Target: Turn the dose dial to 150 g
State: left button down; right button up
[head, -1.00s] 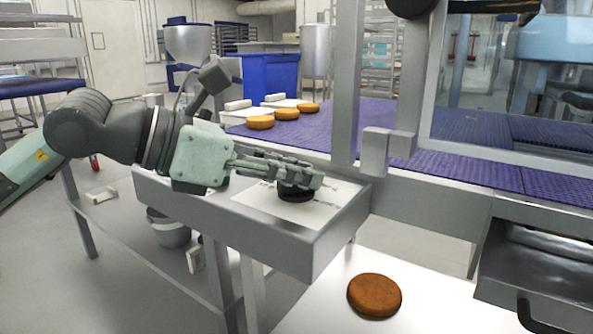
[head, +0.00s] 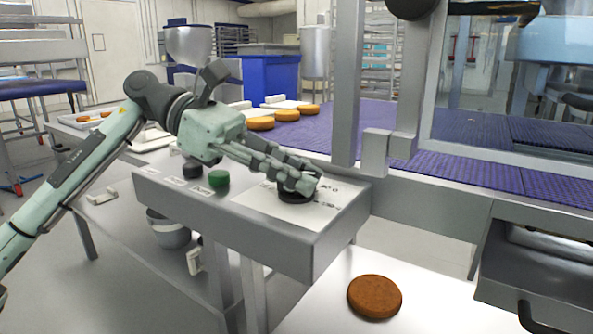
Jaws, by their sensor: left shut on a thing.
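The dose dial (head: 293,197) is a dark round knob on a white scale plate (head: 262,203), on top of a grey control box. My left gripper (head: 298,182) reaches in from the left and is shut on the dial, its fingers covering most of the knob. Part of the printed scale shows to the right of the fingers, but the marks are too small and too covered to read. The dial's pointer is hidden. My right gripper is not in view.
A green button (head: 218,179) and a black knob (head: 192,169) sit on the control box (head: 262,236) left of the plate. A purple conveyor belt (head: 335,125) with several brown rounds runs behind. One round (head: 375,296) lies on the white surface in front.

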pick_arm(q)
jog(key=shift+m+g+y, duration=0.5)
jog(key=shift+m+g, duration=0.6)
jog(key=shift+m+g+y, duration=0.5)
jog(key=shift+m+g, duration=0.1)
jog(key=shift+m, duration=0.1)
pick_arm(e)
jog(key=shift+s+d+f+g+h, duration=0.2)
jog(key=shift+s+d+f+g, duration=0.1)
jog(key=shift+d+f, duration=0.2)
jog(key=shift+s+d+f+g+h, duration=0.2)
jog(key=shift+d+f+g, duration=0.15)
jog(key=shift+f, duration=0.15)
pick_arm(q)
jog(key=c, duration=1.4)
grip_release()
jog(key=shift+c, duration=0.2)
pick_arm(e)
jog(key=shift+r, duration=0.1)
pick_arm(q)
jog(key=v, duration=1.2)
jog(key=shift+f, duration=0.1)
